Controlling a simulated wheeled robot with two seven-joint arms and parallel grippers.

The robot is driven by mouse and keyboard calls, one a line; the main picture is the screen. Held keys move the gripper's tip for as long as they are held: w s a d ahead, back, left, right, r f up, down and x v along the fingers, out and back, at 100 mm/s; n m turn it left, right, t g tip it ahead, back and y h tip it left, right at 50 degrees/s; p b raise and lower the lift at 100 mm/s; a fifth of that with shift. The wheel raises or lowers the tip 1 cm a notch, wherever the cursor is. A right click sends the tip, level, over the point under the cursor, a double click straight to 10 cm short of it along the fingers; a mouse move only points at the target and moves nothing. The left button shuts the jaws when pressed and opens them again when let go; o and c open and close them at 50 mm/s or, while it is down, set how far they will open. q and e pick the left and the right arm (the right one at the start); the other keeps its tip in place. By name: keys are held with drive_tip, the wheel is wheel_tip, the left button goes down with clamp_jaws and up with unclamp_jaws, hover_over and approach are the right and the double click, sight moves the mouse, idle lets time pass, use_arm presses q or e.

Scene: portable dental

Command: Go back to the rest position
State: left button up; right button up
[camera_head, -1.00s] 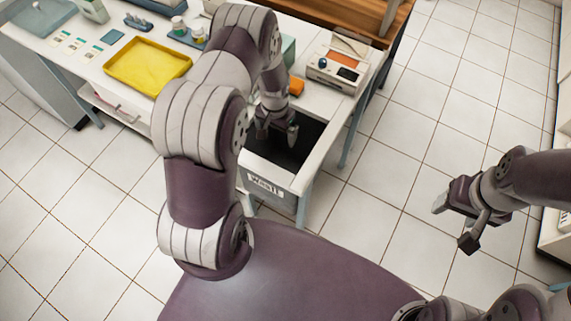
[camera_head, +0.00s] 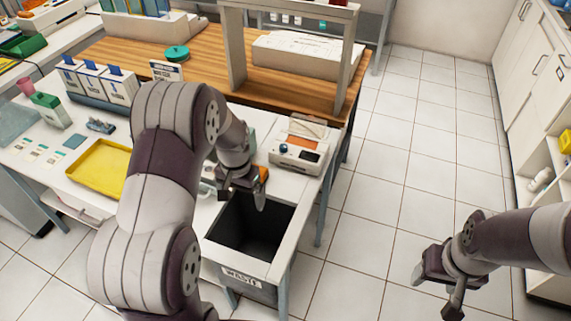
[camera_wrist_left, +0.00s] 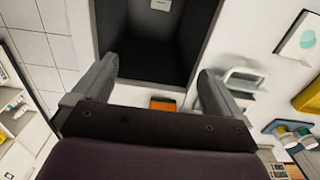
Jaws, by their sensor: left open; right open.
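My left gripper (camera_head: 242,195) is open and empty above the back edge of the dark waste bin (camera_head: 232,255), which is set into the white table's corner. In the left wrist view, the two fingers (camera_wrist_left: 152,88) are spread apart with nothing between them, and the bin (camera_wrist_left: 190,50) opens beyond them. A small white item (camera_wrist_left: 161,5) shows inside the bin; I cannot tell what it is. My right gripper (camera_head: 434,287) is open and empty over the tiled floor at the right, away from the table.
A yellow tray (camera_head: 98,168) lies on the white table left of my left arm. A small device (camera_head: 297,152) stands behind the bin. An orange-green block (camera_wrist_left: 163,104) lies close by the left gripper. White cabinets (camera_head: 536,60) line the right; the floor between is clear.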

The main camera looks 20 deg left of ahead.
use_arm(q)
drive_tip(key=s+d+r, duration=0.4)
drive_tip(key=s, duration=0.2)
drive_tip(key=s+d+r+t, duration=0.1)
drive_tip(key=s+d+r, duration=0.3)
drive_tip(key=s, duration=0.3)
drive_tip(key=shift+s+r+n, duration=0.3)
drive_tip(key=shift+n, duration=0.1)
drive_tip(key=shift+s+d, duration=0.1)
